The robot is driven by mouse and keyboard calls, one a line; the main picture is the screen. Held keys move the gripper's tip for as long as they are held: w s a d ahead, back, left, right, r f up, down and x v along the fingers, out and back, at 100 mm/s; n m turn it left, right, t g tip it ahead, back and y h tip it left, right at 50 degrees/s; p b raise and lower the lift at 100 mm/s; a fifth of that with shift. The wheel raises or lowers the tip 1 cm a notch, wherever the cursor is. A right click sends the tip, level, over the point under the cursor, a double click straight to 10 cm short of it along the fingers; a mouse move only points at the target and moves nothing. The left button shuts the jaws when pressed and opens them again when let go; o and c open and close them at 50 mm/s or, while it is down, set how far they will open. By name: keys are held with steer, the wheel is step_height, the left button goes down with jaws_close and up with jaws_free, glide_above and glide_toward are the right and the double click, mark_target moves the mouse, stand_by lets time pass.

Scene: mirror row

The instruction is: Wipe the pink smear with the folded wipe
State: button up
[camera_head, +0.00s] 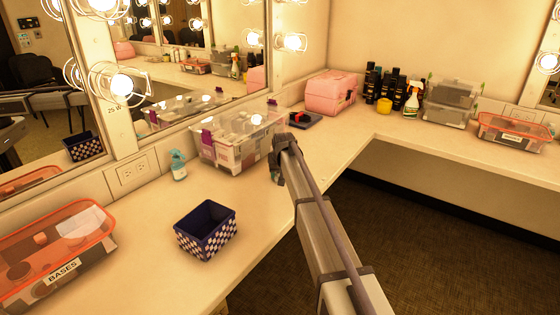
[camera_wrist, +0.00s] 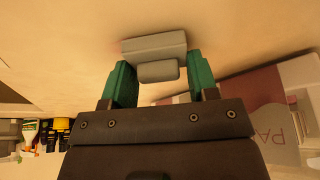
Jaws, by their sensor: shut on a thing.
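My gripper (camera_wrist: 158,80) has green fingers shut on the folded wipe (camera_wrist: 155,47), a pale grey folded block seen in the wrist view. The wipe is at or very close to the cream counter; I cannot tell whether it touches. A faint pink tint of the smear (camera_wrist: 122,44) shows at the wipe's left edge, and most of the smear seems hidden by the wipe and fingers. In the head view my gripper (camera_head: 276,172) is low over the counter, right of the clear bin, and the wipe and smear are hidden there.
The clear bin (camera_head: 238,150) with purple latches stands close left of my gripper. A checkered blue basket (camera_head: 206,231), a teal bottle (camera_head: 178,165) and an orange-lidded box (camera_head: 58,255) are on the left counter. A dark tray (camera_head: 304,119) lies behind. The pink case (camera_head: 331,92) stands in the corner.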

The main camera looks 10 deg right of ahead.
steer(key=shift+s+d+r, duration=0.1)
steer(key=shift+s+d, duration=1.1)
steer(key=shift+d, duration=0.15)
steer(key=w+a, duration=0.2)
steer(key=a, duration=0.1)
steer(key=shift+w, duration=0.4)
step_height(320, 180, up, 3)
steer(key=p, duration=0.3)
steer(key=shift+s+d, duration=0.1)
step_height(320, 180, up, 5)
steer(key=p, duration=0.4)
steer(key=shift+p, duration=0.3)
steer(key=shift+f, duration=0.2)
steer(key=shift+f, duration=0.1)
steer(key=f+b, duration=0.6)
steer(key=shift+d, duration=0.2)
steer(key=shift+f+b, duration=0.95)
steer(key=shift+b, duration=0.15)
